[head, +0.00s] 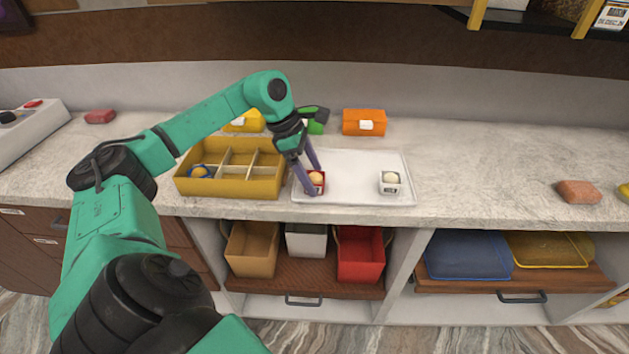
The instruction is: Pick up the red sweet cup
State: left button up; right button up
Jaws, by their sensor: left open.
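The red sweet cup (318,188) stands on the left part of a white tray (347,167) on the counter, with a round pale-orange sweet in it. My left gripper (310,186) points down at the cup, its fingers open and close around or beside it; I cannot tell whether they touch it. The fingers hide part of the cup. A white sweet cup (390,189) with a pale sweet stands on the right part of the same tray. My right gripper is not in view.
A yellow divided box (228,187) with a blue cup (201,172) in it stands left of the tray. Bins, including a red one (360,262), sit on the shelf below. The counter right of the tray is mostly clear.

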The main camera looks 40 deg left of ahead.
pick_arm(q)
jog(key=c, duration=1.5)
jog(key=shift+o, duration=0.2)
jog(key=shift+r, duration=0.15)
